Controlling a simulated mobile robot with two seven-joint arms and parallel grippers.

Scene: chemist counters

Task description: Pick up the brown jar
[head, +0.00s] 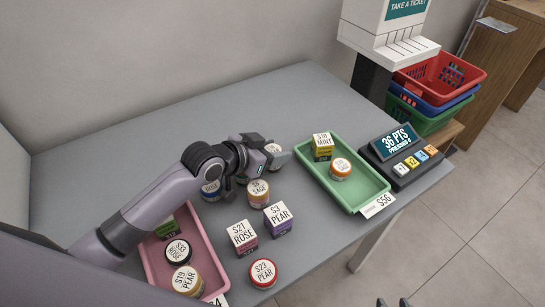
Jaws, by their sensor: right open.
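No jar is clearly the brown one by colour. A tan-orange jar labelled SAGE (258,194) stands on the grey counter. A jar labelled S19 PEAR (187,281) with a yellowish-tan rim and a dark-lidded jar labelled S33 ROSE (178,252) are in the pink tray (158,276). My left gripper (270,158) is low over the counter, just behind the SAGE jar, beside a partly hidden jar with a pale round label (273,149). Whether its fingers are closed on that jar is unclear. My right gripper (393,303) shows only its fingertips, apart and empty, at the bottom edge.
A blue jar (211,190) stands under my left arm. Boxes S21 ROSE (242,238) and S3 PEAR (278,219) and a red jar (263,273) are in front. A green tray (358,192) and a register (402,158) stand right. The back counter is clear.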

